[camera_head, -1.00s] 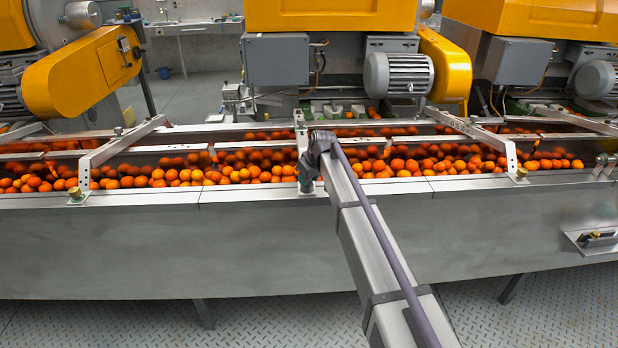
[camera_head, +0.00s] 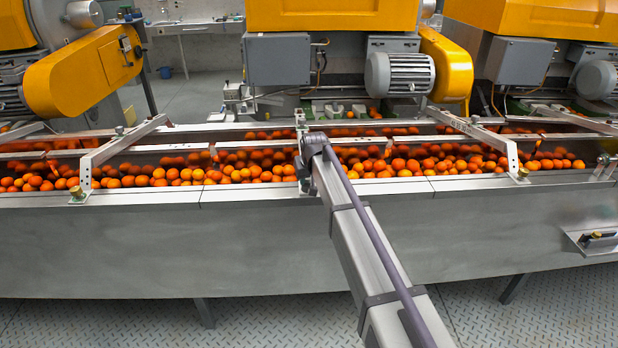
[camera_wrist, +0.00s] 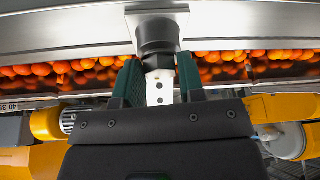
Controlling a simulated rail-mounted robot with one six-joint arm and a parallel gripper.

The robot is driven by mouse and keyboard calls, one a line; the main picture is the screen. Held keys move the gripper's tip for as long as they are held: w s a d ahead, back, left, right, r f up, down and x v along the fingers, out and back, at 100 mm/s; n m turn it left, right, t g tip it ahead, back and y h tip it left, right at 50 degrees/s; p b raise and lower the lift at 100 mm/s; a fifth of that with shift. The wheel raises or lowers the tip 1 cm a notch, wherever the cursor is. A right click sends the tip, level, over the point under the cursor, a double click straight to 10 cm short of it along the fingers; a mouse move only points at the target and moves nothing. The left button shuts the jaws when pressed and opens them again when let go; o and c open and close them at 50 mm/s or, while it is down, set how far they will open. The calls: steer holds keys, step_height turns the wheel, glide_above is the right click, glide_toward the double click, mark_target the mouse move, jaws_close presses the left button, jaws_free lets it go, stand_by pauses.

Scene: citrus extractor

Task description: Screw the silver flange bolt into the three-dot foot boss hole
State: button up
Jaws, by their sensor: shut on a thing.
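In the wrist view, the two green fingers of my gripper (camera_wrist: 159,72) stand on either side of a short dark stub. Its narrow lower end, which I take to be the flange bolt (camera_wrist: 158,62), is between the fingers; it looks dark, not silver. Beyond it, in line, is a wider dark round boss (camera_wrist: 157,36) against a square steel foot plate (camera_wrist: 178,18). Whether thread shows between bolt and boss I cannot tell. A pale bar with dark dots (camera_wrist: 160,90) runs behind. In the head view, my gripper (camera_head: 305,178) is at the trough's front edge, mostly hidden by my arm.
A steel trough (camera_head: 120,240) full of oranges (camera_head: 250,172) runs across. Crossbars at left (camera_head: 120,148) and right (camera_head: 475,128) end in feet with brass knobs (camera_head: 77,193). Yellow machines (camera_head: 330,15) and a grey motor (camera_head: 400,75) stand behind. The floor in front shows no loose objects.

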steer(key=shift+s, duration=0.1)
steer(key=shift+m+h, duration=0.4)
steer(key=shift+m, duration=0.7)
steer(key=o, duration=0.8)
steer(key=shift+f, duration=0.15)
steer(key=shift+o, duration=0.2)
steer(key=shift+w+d+n+g+y, duration=0.15)
steer(key=shift+n+y, duration=0.3)
steer(key=shift+n, duration=0.85)
steer(key=shift+w+a+n+g+y, duration=0.1)
steer(key=shift+n+g+y, duration=0.25)
steer(key=shift+n, duration=0.95)
